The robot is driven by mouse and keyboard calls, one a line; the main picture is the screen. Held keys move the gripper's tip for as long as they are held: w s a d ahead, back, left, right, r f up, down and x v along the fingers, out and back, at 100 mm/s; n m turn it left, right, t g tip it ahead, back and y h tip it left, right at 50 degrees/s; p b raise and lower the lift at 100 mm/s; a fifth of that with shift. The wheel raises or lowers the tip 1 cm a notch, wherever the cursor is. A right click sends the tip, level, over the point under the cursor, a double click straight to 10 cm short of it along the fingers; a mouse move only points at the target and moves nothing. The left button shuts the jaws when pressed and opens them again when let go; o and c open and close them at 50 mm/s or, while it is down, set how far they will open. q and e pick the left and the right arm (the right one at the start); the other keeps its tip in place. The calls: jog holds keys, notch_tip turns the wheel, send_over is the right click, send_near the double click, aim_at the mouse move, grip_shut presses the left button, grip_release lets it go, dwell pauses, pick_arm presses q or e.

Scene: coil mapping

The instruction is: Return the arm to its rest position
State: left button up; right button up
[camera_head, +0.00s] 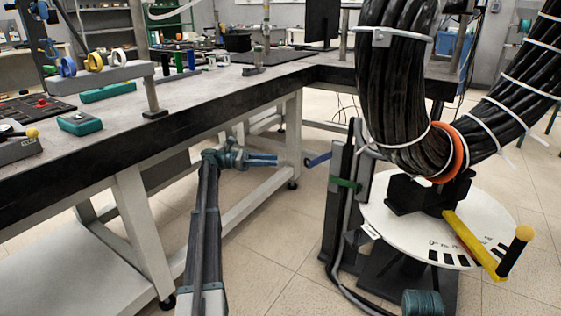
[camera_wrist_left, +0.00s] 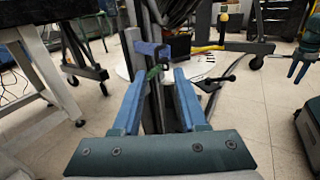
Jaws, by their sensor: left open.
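My left arm reaches up from the bottom of the head view. My left gripper (camera_head: 277,158) is open and empty, in the free space between the workbench and the cable stand. In the left wrist view its two blue fingers (camera_wrist_left: 158,75) are spread apart with nothing held between them. A blue lever (camera_head: 318,159) on the cable stand is beyond the fingertips, apart from them. It also shows in the left wrist view (camera_wrist_left: 149,49).
The workbench (camera_head: 100,165) fills the left side, with tools on top and legs below. The cable stand carries a thick black cable bundle (camera_head: 392,85), a white round plate (camera_head: 400,225) and a yellow crank (camera_head: 474,245). Tiled floor (camera_head: 265,235) lies clear between them.

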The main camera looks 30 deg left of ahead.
pick_arm(q)
jog(key=shift+s+a, duration=0.2)
jog(key=shift+a, duration=0.05)
dwell(0.3)
jog(key=s+d+f+m+g+y+p, duration=0.2)
jog(key=s+d+f+m, duration=0.1)
jog(key=d, duration=0.9)
jog(key=s+d+f+m+g+y+p, duration=0.1)
jog(key=s+d+f+m+g+p, duration=0.2)
jog(key=d, duration=0.8)
jog(key=s+d+f+m+g+y, duration=0.2)
jog(key=s+d+m, duration=0.15)
jog(key=d, duration=0.85)
jog(key=s+d+f+m+g+y+p, duration=0.1)
jog(key=s+d+f+m+y+p, duration=0.2)
jog(key=s+d+m, duration=0.45)
jog(key=s+d+m+g+y+p, duration=0.2)
jog(key=s+d+m+y, duration=0.3)
jog(key=s, duration=0.6)
jog(key=s+r+m+t+y+p, duration=0.2)
jog(key=s+m+y, duration=0.2)
jog(key=s+m, duration=0.3)
notch_tip(320, 180, up, 37)
jog(key=n+p, duration=0.1)
jog(key=p, duration=3.7)
jog(key=shift+n+g, duration=0.3)
jog(key=shift+n, duration=0.1)
